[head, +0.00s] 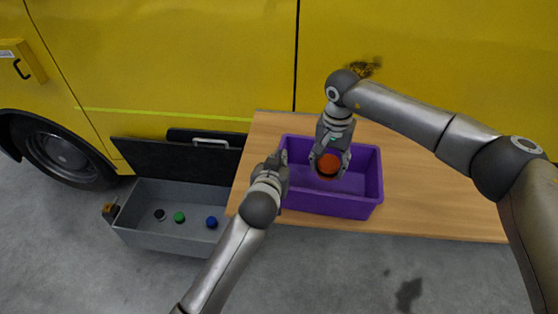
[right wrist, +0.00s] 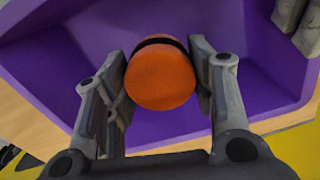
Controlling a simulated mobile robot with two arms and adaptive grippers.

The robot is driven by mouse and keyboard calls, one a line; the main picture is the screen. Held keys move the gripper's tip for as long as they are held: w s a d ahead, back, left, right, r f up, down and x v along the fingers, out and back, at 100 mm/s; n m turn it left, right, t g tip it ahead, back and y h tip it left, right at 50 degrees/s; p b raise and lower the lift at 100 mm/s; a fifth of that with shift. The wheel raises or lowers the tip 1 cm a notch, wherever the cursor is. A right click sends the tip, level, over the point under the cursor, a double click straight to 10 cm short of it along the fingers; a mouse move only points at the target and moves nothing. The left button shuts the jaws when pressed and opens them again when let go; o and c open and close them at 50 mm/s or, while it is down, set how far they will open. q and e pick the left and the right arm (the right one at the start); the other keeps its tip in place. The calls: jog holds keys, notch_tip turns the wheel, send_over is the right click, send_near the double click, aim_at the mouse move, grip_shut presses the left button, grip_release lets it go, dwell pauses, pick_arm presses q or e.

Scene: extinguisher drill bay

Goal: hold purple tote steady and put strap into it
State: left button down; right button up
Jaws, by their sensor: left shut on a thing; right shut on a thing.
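The purple tote (head: 334,204) stands on the wooden table, and its inside also shows in the right wrist view (right wrist: 265,85). My left gripper (head: 279,165) is shut on the tote's left wall. My right gripper (head: 328,163) is shut on the strap (head: 328,164), a rolled orange piece with a dark band. The strap also shows between the fingers in the right wrist view (right wrist: 160,78). It is over the tote's opening, with purple tote surface behind it. I cannot tell how far it is above the tote floor.
The wooden table (head: 430,210) has free room right of the tote. A grey open box (head: 160,238) with black, green and blue round things stands on the floor at left. A yellow vehicle (head: 180,60) with a dark wheel (head: 62,152) stands behind.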

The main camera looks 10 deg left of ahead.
aim_at(329, 161)
pick_arm(q)
jog(key=shift+f, duration=0.1)
pick_arm(e)
jog(key=shift+f, duration=0.3)
jog(key=o, duration=1.2)
jog(key=shift+o, duration=0.2)
notch_tip(329, 161, up, 12)
